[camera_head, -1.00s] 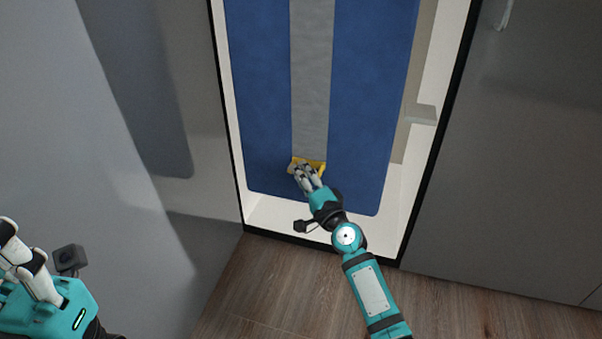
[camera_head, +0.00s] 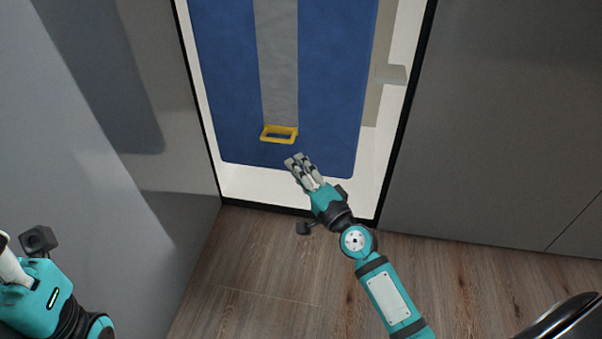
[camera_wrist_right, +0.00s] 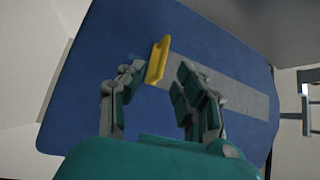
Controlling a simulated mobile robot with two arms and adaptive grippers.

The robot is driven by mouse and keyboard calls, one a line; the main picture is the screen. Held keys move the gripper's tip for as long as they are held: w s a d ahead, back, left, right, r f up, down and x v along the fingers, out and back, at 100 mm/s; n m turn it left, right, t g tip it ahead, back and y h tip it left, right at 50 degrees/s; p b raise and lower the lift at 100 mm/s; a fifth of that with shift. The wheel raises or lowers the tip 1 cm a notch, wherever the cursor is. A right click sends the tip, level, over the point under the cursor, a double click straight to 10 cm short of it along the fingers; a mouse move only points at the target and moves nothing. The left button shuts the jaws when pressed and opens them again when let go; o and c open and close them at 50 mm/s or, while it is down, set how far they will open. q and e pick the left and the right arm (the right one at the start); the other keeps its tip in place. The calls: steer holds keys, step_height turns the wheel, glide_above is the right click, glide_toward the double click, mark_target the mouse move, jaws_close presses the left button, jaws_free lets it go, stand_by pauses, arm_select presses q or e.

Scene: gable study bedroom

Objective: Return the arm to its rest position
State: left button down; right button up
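My right gripper (camera_head: 303,168) is in front of the lower part of a blue panel (camera_head: 222,105) with a grey centre stripe (camera_head: 277,60). A yellow handle (camera_head: 279,134) is fixed at the lower end of the stripe. The gripper is apart from the handle, just below and to its right. In the right wrist view the fingers (camera_wrist_right: 152,90) are spread and empty, with the yellow handle (camera_wrist_right: 158,59) beyond the gap between them. My left gripper (camera_head: 8,265) shows only partly at the lower left edge; its fingertips are cut off.
The blue panel stands in a white recess with a black-edged frame (camera_head: 405,120). Grey cabinet fronts (camera_head: 510,120) are on the right and a grey surface (camera_head: 60,140) is on the left. The wooden floor (camera_head: 250,270) in front is clear. A dark rounded object shows at the lower right.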

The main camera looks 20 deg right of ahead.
steer(key=shift+s+f, duration=0.1)
steer(key=shift+s, duration=0.45)
